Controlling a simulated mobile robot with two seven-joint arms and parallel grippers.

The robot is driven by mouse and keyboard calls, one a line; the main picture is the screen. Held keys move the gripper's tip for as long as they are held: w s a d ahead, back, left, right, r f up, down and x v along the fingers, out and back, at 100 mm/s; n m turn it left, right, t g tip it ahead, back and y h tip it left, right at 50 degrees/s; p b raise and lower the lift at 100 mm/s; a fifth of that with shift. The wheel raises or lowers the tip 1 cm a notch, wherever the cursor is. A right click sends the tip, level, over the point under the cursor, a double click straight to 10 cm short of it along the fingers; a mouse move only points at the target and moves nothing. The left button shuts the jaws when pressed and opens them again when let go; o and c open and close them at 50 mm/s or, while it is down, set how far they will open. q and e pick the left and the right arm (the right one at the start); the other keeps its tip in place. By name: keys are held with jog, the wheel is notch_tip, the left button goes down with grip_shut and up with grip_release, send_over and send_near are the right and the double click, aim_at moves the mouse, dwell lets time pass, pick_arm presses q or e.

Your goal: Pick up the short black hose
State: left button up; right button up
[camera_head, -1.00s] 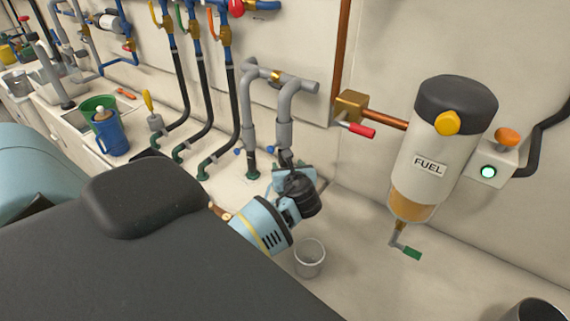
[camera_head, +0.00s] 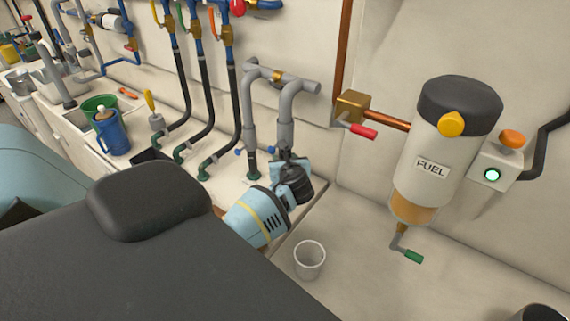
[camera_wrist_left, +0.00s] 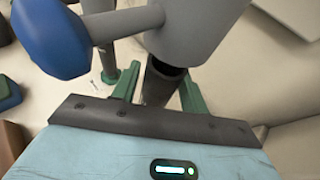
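The short black hose (camera_wrist_left: 160,82) shows in the left wrist view, hanging below the open end of a grey pipe (camera_wrist_left: 205,28). My left gripper (camera_wrist_left: 158,92) has its two green fingers on either side of the hose. A narrow gap shows at the left finger; the right finger is very near the hose, and I cannot tell if it touches. In the head view my left gripper (camera_head: 289,158) is at the lower end of the right-hand grey pipe (camera_head: 286,125), and hides the hose there. My right gripper is not in view.
A blue knob (camera_wrist_left: 50,38) on the pipe is close to the gripper. Another grey pipe (camera_head: 249,120) ends in a hose and green fitting beside it. A clear cup (camera_head: 309,260) stands in front. The FUEL canister (camera_head: 430,155) and red-handled valve (camera_head: 362,131) are right.

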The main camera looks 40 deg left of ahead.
pick_arm(q)
grip_shut()
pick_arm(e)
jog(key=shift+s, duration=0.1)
pick_arm(q)
jog(key=shift+r, duration=0.5)
jog(key=s+d+p, duration=0.1)
jog(key=s+d, duration=0.1)
jog(key=s, duration=1.6)
jog(key=shift+r, duration=0.25)
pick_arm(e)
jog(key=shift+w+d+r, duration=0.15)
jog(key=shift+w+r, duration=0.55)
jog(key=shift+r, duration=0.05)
pick_arm(q)
jog(key=shift+r+p, duration=0.25)
jog(key=shift+p, duration=0.05)
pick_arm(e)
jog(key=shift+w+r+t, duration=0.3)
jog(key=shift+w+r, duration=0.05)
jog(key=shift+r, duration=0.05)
